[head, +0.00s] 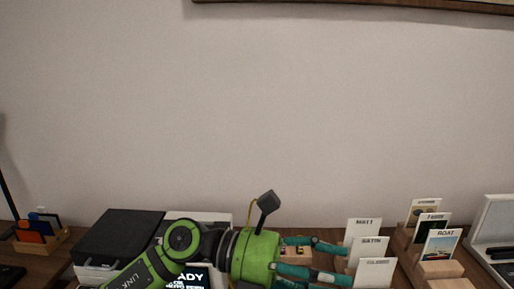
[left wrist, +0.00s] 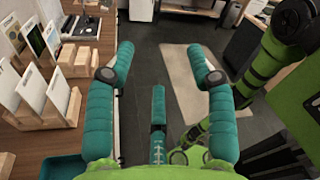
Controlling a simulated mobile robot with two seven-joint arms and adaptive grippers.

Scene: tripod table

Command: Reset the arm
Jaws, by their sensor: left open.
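My left arm (head: 180,250), green and black, comes in from the lower left of the head view and reaches right across the table. Its left gripper (head: 346,265) has teal fingers that point right, towards white cards in a wooden holder. In the left wrist view the left gripper (left wrist: 160,60) is open, its teal fingers spread with nothing between them. Floor shows beyond the fingers. Another green and black arm of mine (left wrist: 265,65) stands at the right of that view. I do not make out the right gripper.
White cards (head: 369,250) stand close to the fingertips, with picture cards (head: 440,245) further right. A black box (head: 118,235) and a screen (head: 188,279) are near the left arm. A small wooden organiser (head: 42,242) is at far left.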

